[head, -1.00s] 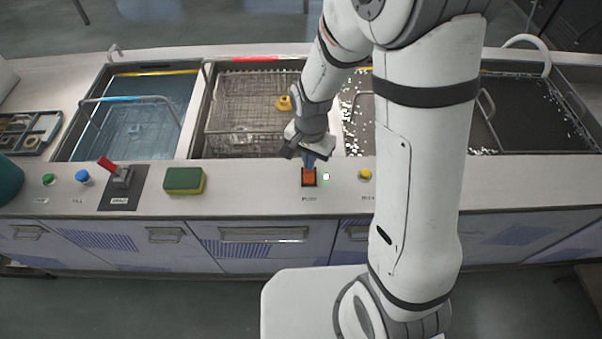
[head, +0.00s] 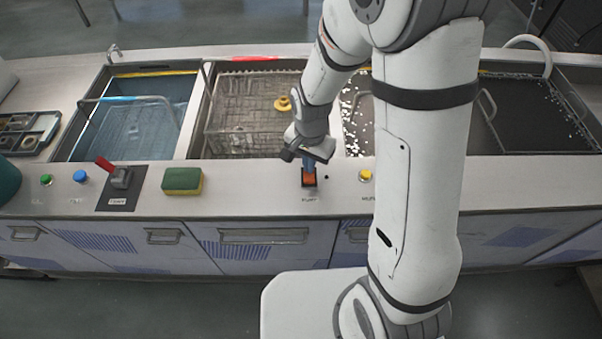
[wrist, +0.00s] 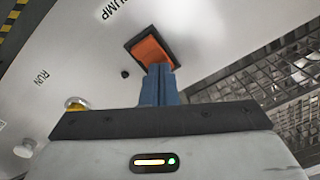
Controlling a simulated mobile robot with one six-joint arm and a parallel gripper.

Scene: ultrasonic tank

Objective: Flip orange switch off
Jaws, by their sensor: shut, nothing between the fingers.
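The orange rocker switch (head: 309,178) sits in a dark square frame on the front ledge of the counter, above a printed label. It also shows in the wrist view (wrist: 152,50), with the label PUMP beside it. The small indicator lamp (wrist: 124,73) next to it is dark. My gripper (head: 309,167) is shut and empty, pointing down at the switch. In the wrist view its blue fingertips (wrist: 158,72) overlap one edge of the orange rocker and appear to touch it. The fingers hide part of the rocker.
A yellow button (head: 365,175) is to the right on the ledge. A green and yellow sponge (head: 182,181), a red-handled lever (head: 120,178), a blue button (head: 80,176) and a green button (head: 46,180) are to the left. Tanks with a wire basket (head: 225,110) lie behind.

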